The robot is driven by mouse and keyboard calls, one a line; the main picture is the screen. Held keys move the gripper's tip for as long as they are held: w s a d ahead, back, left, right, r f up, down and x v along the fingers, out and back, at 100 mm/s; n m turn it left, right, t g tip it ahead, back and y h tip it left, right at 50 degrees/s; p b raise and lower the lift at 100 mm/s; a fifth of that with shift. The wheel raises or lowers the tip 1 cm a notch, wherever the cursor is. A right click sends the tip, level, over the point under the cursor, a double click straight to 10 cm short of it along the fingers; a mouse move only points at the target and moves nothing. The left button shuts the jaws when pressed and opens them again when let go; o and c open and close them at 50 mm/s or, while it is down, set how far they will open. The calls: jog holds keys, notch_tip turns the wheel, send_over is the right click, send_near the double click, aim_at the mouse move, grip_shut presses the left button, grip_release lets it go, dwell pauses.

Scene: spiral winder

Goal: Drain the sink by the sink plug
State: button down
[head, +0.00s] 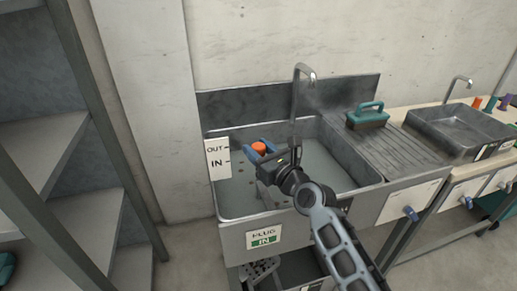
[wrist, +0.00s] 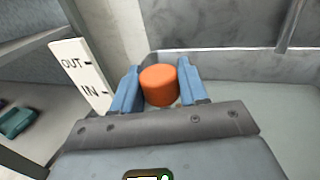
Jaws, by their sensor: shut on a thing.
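A steel sink (head: 345,178) stands against the wall with greyish water in its basin. The orange sink plug knob (head: 259,149) is at the left part of the basin. My gripper (head: 258,154) reaches over the front rim and is shut on the knob. In the wrist view the orange plug knob (wrist: 158,85) sits between the two blue fingers of my gripper (wrist: 160,92). The plug's lower part is hidden. A white OUT/IN sign (head: 217,159) stands at the sink's left edge. A front label (head: 264,237) reads PLUG, with IN on green.
A teal-handled brush (head: 367,115) lies on the ribbed drainboard (head: 405,150) at right. A tall faucet (head: 298,95) rises behind the basin. A second sink (head: 460,127) is further right. Metal shelves (head: 45,150) stand at left.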

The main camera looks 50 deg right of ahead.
notch_tip(320, 180, up, 2)
jog(key=shift+r+p, duration=0.15)
jog(key=shift+p, duration=0.65)
jog(key=c, duration=0.7)
grip_release()
jog(key=shift+s, duration=0.1)
jog(key=shift+b+v, duration=0.45)
jog(key=shift+v, duration=3.4)
